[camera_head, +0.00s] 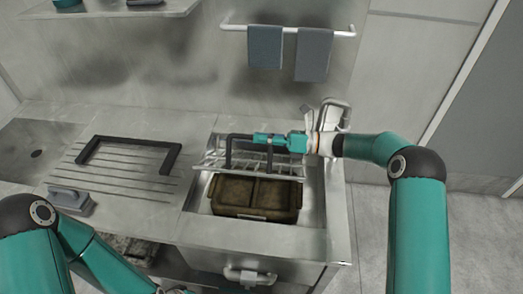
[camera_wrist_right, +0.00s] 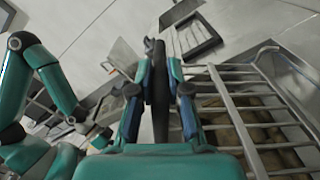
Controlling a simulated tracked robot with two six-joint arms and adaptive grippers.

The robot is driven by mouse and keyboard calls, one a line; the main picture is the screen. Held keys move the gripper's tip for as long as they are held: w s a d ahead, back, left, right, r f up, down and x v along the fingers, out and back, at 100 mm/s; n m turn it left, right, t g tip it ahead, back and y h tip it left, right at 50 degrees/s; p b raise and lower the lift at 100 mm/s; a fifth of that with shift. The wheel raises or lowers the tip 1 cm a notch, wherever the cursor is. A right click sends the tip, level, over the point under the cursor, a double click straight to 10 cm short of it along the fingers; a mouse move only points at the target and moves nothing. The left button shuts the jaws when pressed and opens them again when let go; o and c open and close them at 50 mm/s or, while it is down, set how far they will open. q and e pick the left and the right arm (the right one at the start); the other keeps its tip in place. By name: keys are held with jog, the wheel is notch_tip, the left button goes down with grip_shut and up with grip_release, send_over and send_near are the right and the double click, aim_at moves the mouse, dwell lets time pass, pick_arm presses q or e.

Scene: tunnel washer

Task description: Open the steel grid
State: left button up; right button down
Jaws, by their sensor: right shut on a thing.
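The steel grid (camera_head: 285,165) is tilted up over the back part of the open basin (camera_head: 311,212). Its bars also show at the right of the wrist view (camera_wrist_right: 235,88). My right gripper (camera_head: 262,139) is shut on the grid's black handle (camera_head: 230,150); the dark bar (camera_wrist_right: 160,95) runs between the fingers in the wrist view. A brown two-part basket (camera_head: 240,190) sits in the basin below and in front of the grid. My left arm comes in at lower left; its gripper's jaws cannot be made out.
A ribbed drainboard (camera_head: 110,176) with a black U-shaped bar (camera_head: 125,141) lies left of the basin. A grey-handled tool (camera_head: 70,199) lies at its front. Two towels (camera_head: 265,47) hang on a wall rail. A front handle (camera_head: 250,274) is below the basin.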

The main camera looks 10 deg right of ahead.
jog(key=shift+w+d+r, duration=0.15)
jog(key=shift+w+r, duration=0.2)
jog(key=shift+r, duration=0.1)
jog(key=c, duration=1.1)
grip_release()
jog(key=shift+f, duration=0.15)
jog(key=shift+c, duration=0.2)
jog(key=v, duration=1.2)
